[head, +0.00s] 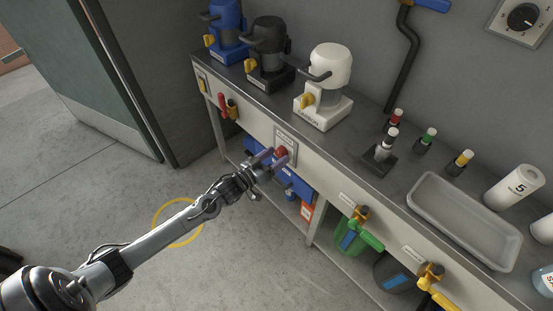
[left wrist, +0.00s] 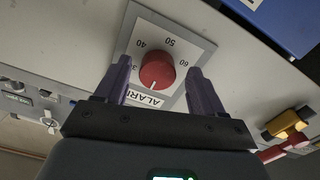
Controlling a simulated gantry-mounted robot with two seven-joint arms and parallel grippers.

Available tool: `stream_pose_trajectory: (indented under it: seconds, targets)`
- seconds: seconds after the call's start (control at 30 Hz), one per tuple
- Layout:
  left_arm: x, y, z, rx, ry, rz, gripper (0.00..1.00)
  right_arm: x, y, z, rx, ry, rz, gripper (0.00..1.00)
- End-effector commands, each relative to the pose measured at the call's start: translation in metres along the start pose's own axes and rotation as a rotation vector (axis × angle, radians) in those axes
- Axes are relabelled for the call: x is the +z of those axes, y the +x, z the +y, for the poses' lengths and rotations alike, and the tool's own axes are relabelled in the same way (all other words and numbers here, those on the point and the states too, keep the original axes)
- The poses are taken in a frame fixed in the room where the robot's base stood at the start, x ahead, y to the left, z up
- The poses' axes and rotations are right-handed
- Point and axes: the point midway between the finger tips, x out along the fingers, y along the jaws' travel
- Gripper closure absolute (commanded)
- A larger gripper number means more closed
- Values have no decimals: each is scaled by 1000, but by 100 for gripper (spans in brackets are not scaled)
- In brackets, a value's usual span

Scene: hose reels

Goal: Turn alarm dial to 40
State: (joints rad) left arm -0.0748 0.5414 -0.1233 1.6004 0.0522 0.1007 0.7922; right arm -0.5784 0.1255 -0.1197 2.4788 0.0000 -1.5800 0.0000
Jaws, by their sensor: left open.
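The red alarm dial (left wrist: 157,72) sits on a white plate (left wrist: 140,32) marked 40, 50 and 60, with a partly hidden 3-something and an ALARM label. A short white mark on the knob's lower side points down in the left wrist view, toward the label; I see no mark at 40. In the head view the dial (head: 281,152) is on the bench's front panel. My left gripper (head: 274,158) is open in front of it, its purple fingers on either side of the knob. Contact cannot be told. My right gripper is out of view.
Blue, black and white machines (head: 323,88) stand on the bench above. Open floor lies left.

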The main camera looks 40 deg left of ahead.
Motion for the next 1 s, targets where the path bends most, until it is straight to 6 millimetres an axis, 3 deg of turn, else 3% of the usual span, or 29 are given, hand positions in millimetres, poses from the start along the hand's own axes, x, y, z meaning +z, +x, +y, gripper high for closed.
stream_pose_trajectory:
  seconds: [0.43, 0.8, 1.0]
  targets:
    - [0, 9, 0, 0, 0, -2, 31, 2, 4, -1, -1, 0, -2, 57]
    - [0, 9, 1, 1, 0, -1, 86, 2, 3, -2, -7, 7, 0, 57]
    - [0, 9, 1, 1, 11, -2, 87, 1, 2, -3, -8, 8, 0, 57]
